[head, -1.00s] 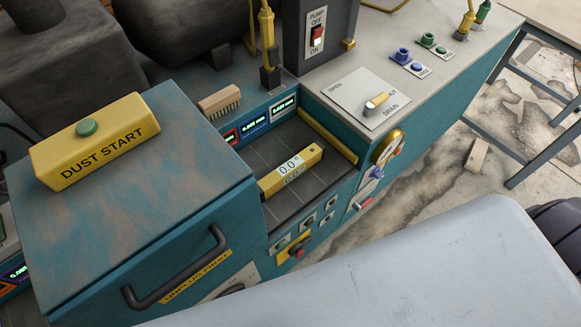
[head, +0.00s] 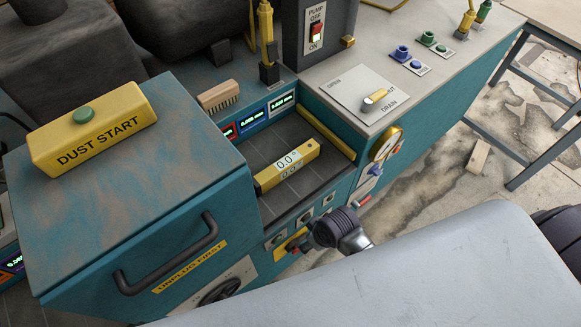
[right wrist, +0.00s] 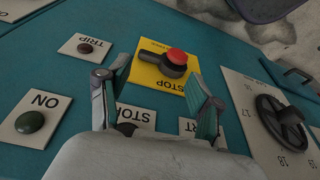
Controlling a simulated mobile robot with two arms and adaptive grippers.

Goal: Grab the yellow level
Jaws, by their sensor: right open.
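The yellow level (head: 287,166), a bar with a white 0.0° readout, lies in the dark tiled recess of the teal machine in the head view. Its long side slants up to the right. A dark rounded part of my right arm shows below and right of it, in front of the machine's front panel, apart from the level. In the right wrist view my right gripper (right wrist: 158,78) is open and empty. Its fingers are spread before a red stop button (right wrist: 175,57) on a yellow plate. The level is not in that view. My left gripper is not in view.
A yellow DUST START box (head: 92,130) sits on the teal cabinet left of the recess. A wooden brush (head: 219,97) lies behind the recess. A yellow bar (head: 327,132) runs along the recess's right side. A black handle (head: 165,255) and several buttons stick out in front.

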